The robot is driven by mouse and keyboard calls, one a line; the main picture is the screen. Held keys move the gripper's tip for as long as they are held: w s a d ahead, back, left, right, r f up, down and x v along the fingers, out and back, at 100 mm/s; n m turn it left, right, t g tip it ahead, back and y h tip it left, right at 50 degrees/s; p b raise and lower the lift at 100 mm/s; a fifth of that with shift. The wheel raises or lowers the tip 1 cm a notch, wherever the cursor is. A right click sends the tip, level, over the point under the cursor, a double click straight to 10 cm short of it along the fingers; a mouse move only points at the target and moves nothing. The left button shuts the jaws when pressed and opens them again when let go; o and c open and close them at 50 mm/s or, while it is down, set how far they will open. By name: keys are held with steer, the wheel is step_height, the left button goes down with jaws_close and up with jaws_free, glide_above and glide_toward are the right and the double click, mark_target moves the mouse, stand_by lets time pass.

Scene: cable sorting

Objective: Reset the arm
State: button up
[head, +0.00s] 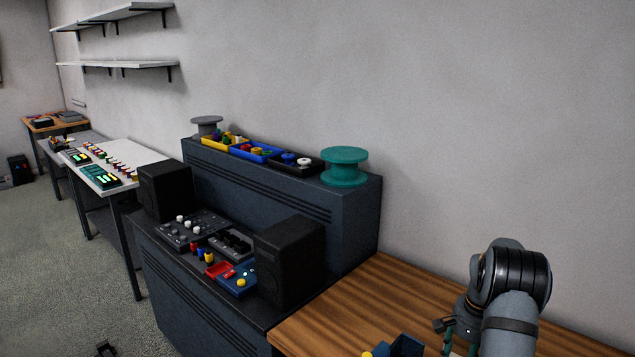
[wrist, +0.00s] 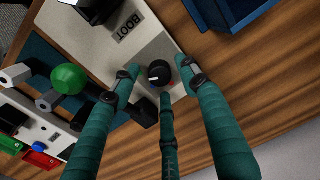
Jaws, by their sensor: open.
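My gripper (wrist: 160,85) shows in the wrist view with its teal fingers spread apart. It is open. A black knob (wrist: 158,73) on a grey plate lies between the fingertips as seen from the wrist. I cannot tell whether any finger touches it. The knob sits on a pale panel with a label reading BOOT (wrist: 128,27). In the head view my arm is at the lower right, over the wooden table (head: 385,290), and the gripper is mostly hidden or cut off there.
A green ball-topped lever (wrist: 68,79) stands left of my fingers. A blue bin (wrist: 225,12) lies at the upper right. In the head view, black speakers (head: 290,262) and a control panel (head: 185,230) stand left of the table. A teal spool (head: 345,167) sits on the cabinet.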

step_height(320, 180, up, 11)
step_height(320, 180, down, 12)
steer(key=shift+s+r, duration=0.15)
steer(key=shift+r, duration=0.05)
steer(key=shift+r+n+p, duration=0.15)
steer(key=shift+n+p, duration=0.25)
steer(key=shift+p, duration=0.4)
steer(key=n+p, duration=0.3)
steer(key=n, duration=0.1)
steer(key=shift+r+p, duration=0.15)
steer(key=shift+p, duration=0.2)
steer(key=n+p, duration=0.7)
steer(key=shift+w+d+r+b, duration=0.15)
steer(key=shift+w+b, duration=0.2)
steer(key=shift+b, duration=0.35)
step_height(320, 180, up, 9)
steer(key=b, duration=0.2)
